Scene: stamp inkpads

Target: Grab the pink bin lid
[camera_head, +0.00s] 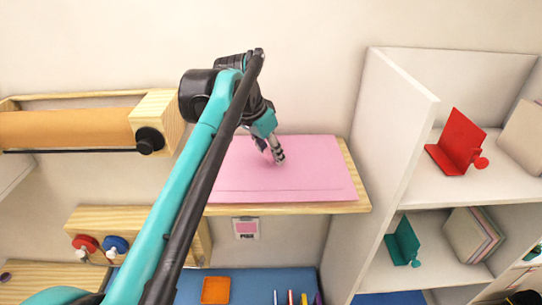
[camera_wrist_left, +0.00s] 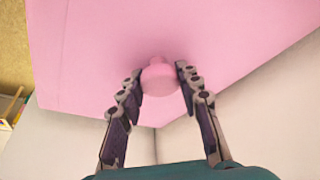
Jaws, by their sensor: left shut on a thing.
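The pink bin lid (camera_head: 318,178) is a flat pink panel lying on a wooden shelf-like top (camera_head: 290,208) against the back wall. My left gripper (camera_head: 272,158) reaches down onto its upper surface from the left. In the left wrist view, the lid (camera_wrist_left: 85,45) fills the upper part, with a round pink knob (camera_wrist_left: 160,78) standing out from it. The fingers of the left gripper are shut on this knob, one on each side. The arm covers the lid's left side in the head view. My right gripper is not in view.
A white shelf unit (camera_head: 395,120) stands close on the right, holding a red bookend (camera_head: 462,140) and a teal bookend (camera_head: 402,243). A wooden holder with an orange roll (camera_head: 65,129) is on the left. An orange pad (camera_head: 215,290) lies on the blue surface below.

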